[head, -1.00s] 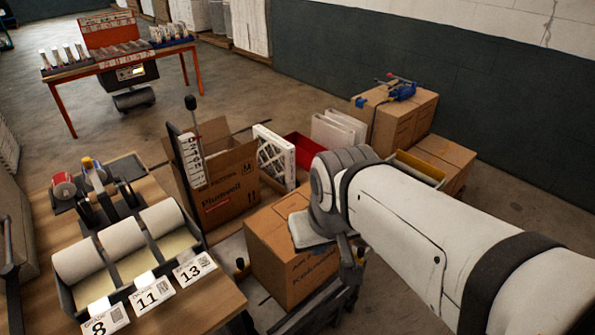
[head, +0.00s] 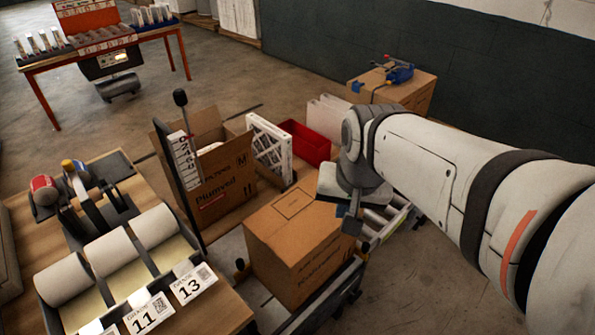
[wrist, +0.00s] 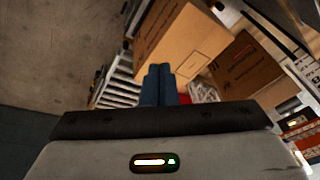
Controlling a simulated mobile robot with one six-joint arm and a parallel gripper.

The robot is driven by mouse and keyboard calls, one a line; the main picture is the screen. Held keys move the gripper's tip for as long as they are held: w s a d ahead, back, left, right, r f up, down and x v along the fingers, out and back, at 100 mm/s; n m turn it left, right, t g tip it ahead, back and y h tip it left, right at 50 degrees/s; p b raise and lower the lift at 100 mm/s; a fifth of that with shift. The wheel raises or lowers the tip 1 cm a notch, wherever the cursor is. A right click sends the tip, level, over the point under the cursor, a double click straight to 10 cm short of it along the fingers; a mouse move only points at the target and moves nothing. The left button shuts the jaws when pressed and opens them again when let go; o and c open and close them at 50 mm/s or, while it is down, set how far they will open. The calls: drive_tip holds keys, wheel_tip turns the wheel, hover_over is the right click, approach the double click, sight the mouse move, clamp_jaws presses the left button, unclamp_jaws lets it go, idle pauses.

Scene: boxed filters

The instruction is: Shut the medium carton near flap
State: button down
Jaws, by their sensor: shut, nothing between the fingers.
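The medium carton (head: 228,188) is the brown box lettered "Plumveil" with an M mark, left of centre in the head view. Its top is open, with a flap (head: 203,124) standing up at the back. A sign post hides its left side; I cannot make out its near flap clearly. A brown lettered carton, likely the same one, shows in the wrist view (wrist: 245,65). My gripper (head: 350,222) is shut and empty, right of the nearer closed carton and apart from the medium carton. Its blue fingers (wrist: 158,72) are together in the wrist view.
A closed carton (head: 300,240) stands in front, beside my gripper. A white framed filter (head: 268,150) and a red bin (head: 303,143) stand behind it. A bench with paper rolls (head: 110,255) is at the left.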

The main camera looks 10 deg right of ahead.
drive_tip(key=w+f+m+g+b, duration=0.15)
drive_tip(key=w+f+m, duration=0.25)
drive_tip(key=w+m, duration=0.75)
drive_tip(key=m+b, duration=0.3)
drive_tip(key=m, duration=1.1)
approach(309, 210)
drive_tip(key=shift+g+y, duration=0.25)
drive_tip(key=shift+y, duration=0.05)
drive_tip(key=f, duration=0.2)
drive_tip(key=f+p, duration=0.1)
drive_tip(key=f, duration=0.1)
drive_tip(key=f+p, duration=0.1)
drive_tip(key=f, duration=0.1)
drive_tip(key=shift+w+f, duration=0.2)
drive_tip(key=shift+w, duration=0.15)
drive_tip(key=shift+f, duration=0.1)
drive_tip(key=shift+w+a+f+b, duration=0.1)
drive_tip(key=shift+w+f+b, duration=0.15)
drive_tip(key=shift+f+b, duration=0.45)
drive_tip(key=shift+r+p, duration=0.1)
drive_tip(key=shift+p, duration=0.3)
